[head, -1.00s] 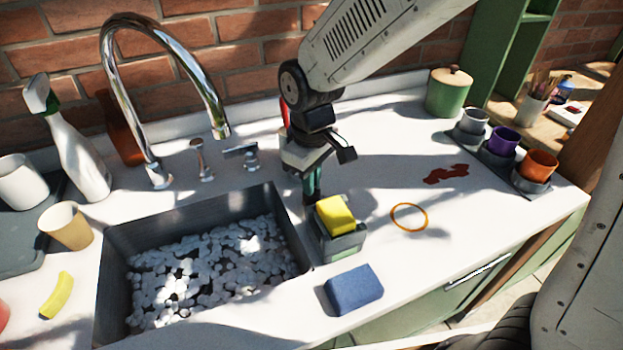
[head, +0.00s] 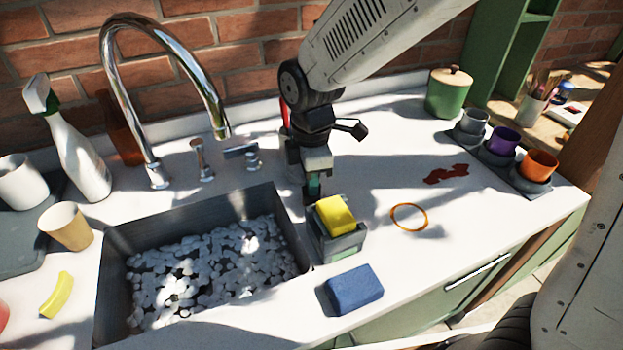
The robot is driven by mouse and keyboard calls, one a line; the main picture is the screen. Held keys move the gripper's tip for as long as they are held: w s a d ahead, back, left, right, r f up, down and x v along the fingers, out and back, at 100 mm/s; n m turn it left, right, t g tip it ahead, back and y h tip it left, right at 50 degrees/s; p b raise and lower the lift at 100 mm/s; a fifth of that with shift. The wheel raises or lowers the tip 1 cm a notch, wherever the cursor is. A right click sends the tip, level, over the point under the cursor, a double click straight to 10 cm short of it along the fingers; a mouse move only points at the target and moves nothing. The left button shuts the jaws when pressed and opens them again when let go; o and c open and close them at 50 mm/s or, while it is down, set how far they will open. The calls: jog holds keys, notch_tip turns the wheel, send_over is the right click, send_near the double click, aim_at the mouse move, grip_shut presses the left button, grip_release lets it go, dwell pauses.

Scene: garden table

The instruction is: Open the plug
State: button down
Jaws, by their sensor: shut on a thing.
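The dark grey sink (head: 150,222) is filled with white foam, so its floor and any plug down there are hidden. My gripper (head: 314,192) points down at the counter just right of the sink's back right corner, behind the sponge holder. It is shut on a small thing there. The fingers and the holder hide most of that thing, and I cannot make out its shape. A teal-green patch shows between the fingers. The chrome tap (head: 150,110) arches over the sink, with a short post (head: 201,160) and a lever (head: 243,152) beside it, left of my gripper.
A grey holder (head: 345,243) with a yellow sponge (head: 335,214) stands close in front of my gripper. A blue sponge (head: 354,290), an orange ring (head: 409,217) and a red stain (head: 446,174) lie on the counter (head: 385,150). A spray bottle (head: 80,155) stands left.

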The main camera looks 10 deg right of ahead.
jog(key=shift+r+n, duration=0.1)
jog(key=shift+n, duration=0.5)
